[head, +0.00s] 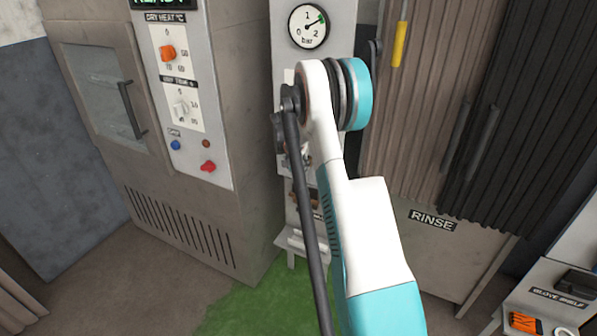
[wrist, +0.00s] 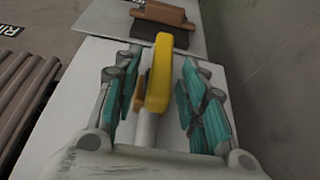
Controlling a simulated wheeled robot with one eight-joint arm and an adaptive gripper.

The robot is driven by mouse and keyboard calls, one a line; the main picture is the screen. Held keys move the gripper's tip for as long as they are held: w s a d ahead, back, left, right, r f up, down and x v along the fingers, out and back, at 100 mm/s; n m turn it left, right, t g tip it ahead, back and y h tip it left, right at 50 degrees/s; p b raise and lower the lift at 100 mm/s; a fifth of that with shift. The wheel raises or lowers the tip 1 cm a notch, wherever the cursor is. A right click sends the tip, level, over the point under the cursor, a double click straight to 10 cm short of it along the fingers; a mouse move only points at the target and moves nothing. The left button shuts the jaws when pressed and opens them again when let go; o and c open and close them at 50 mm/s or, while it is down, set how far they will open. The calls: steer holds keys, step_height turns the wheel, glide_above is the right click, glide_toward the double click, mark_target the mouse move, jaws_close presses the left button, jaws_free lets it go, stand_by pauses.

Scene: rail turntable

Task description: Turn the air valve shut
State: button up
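The air valve's yellow lever (wrist: 158,75) stands between the fingers of my gripper (wrist: 157,105) in the wrist view, on a pale panel (wrist: 85,62). The gripper is open, with teal finger pads on both sides of the lever. There is a visible gap on the right side; contact on the left I cannot tell. In the head view my arm covers the valve and the gripper. The bar gauge (head: 309,26) above has its needle pointing to the upper right, near a green mark.
A grey cabinet (head: 250,120) with knobs and a door stands left. A RINSE cabinet (head: 440,255) with a pleated curtain (head: 420,120) and a separate yellow handle (head: 399,44) stands right. A glove shelf (head: 545,275) is at lower right. Green floor (head: 245,310) lies in front.

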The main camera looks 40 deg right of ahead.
steer(key=shift+w+d+f, duration=0.1)
steer(key=shift+d+f, duration=0.1)
steer(key=shift+f, duration=0.4)
steer(key=c, duration=0.9)
